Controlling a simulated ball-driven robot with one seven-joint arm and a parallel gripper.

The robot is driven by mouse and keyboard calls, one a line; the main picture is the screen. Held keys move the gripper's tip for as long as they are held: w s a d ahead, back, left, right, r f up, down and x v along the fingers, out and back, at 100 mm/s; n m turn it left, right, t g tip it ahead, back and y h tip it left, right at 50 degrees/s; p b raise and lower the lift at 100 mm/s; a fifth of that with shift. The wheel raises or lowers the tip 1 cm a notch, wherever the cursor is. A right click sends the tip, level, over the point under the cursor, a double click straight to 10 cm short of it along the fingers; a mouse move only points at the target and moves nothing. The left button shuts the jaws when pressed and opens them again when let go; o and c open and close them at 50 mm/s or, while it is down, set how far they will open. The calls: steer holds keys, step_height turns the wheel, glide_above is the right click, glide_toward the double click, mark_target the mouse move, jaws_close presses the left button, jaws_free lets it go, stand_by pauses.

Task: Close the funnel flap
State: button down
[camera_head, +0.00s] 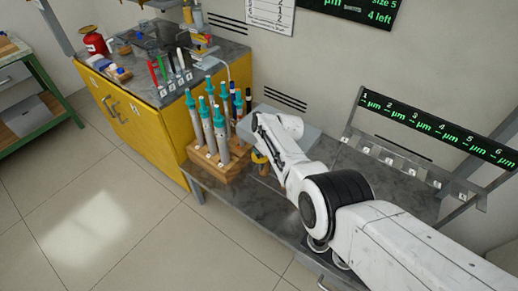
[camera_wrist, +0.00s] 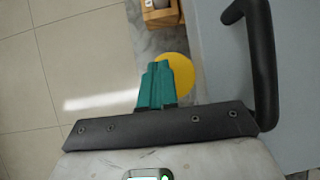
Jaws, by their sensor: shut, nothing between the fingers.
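In the wrist view my gripper (camera_wrist: 158,68) has its teal fingers together and holds nothing. A round yellow piece (camera_wrist: 177,73) lies beyond and partly behind the fingertips. Whether they touch it I cannot tell. A yellow piece (camera_head: 260,157) also shows in the head view, below the end of my arm and mostly hidden by it. I cannot tell whether this is the funnel flap or the funnel, nor whether the flap is open. In the head view my fingers are not clearly seen.
A grey housing (camera_wrist: 223,52) with a black handle (camera_wrist: 262,60) stands close right of my fingers. A wooden rack (camera_head: 212,164) of teal-topped tools stands left of my arm. A wooden block (camera_wrist: 160,12) shows at the wrist view's top. A numbered shelf (camera_head: 405,165) is right. Floor at left is clear.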

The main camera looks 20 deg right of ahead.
steer(key=shift+s+f, duration=0.15)
steer(key=shift+s, duration=0.05)
